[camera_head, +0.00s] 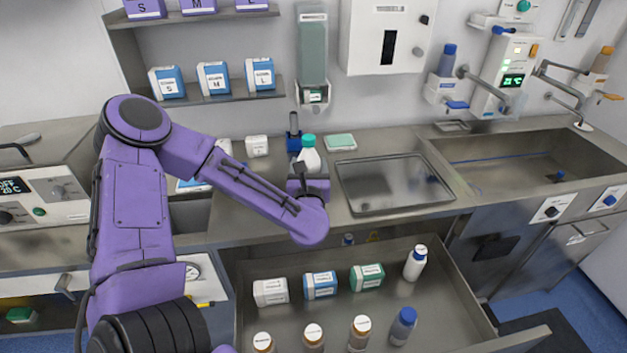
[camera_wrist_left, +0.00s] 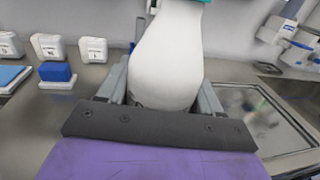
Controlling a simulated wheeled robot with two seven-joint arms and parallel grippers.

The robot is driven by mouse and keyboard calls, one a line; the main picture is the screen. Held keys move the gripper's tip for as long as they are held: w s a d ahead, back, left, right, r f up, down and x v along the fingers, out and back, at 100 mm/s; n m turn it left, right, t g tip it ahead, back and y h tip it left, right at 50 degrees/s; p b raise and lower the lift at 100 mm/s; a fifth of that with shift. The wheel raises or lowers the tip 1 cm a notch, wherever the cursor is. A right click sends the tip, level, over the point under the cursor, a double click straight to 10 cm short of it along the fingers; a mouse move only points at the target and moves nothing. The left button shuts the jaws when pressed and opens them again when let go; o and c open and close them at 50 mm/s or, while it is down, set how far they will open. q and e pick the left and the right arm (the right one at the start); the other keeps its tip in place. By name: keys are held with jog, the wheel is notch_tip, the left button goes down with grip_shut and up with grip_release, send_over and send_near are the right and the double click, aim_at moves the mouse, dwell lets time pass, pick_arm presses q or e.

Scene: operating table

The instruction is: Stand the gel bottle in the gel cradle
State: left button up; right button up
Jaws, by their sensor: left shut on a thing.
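The white bottle with a green cap (camera_head: 310,158), seemingly the gel bottle, is in my left gripper (camera_head: 308,180), above the back counter. The bottle is roughly upright, cap up. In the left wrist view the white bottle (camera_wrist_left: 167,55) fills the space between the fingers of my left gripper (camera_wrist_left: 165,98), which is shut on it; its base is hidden. A blue stand with a dark post (camera_head: 293,135) is just behind and left of the bottle; I cannot tell for sure that it is the gel cradle. My right gripper is not in view.
A metal tray (camera_head: 392,184) lies right of the bottle, with a green pad (camera_head: 340,142) behind it. A wall dispenser (camera_head: 313,55) hangs above. An open drawer (camera_head: 290,325) in front holds boxes and bottles. A sink (camera_head: 530,160) is at right.

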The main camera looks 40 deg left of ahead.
pick_arm(q)
jog(key=w+a+f, duration=0.1)
jog(key=f, duration=0.1)
jog(key=w+a+f, duration=0.1)
jog(key=f, duration=0.1)
jog(key=w+a+f, duration=0.1)
jog(key=w+f, duration=0.1)
jog(key=shift+w+p, duration=0.1)
jog(key=shift+p, duration=0.3)
notch_tip(320, 180, down, 3)
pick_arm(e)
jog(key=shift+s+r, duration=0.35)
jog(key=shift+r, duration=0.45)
pick_arm(q)
jog(key=shift+f, duration=0.1)
jog(key=o, duration=0.9)
jog(key=shift+f, duration=0.1)
jog(key=o, duration=0.4)
jog(key=shift+o, duration=0.2)
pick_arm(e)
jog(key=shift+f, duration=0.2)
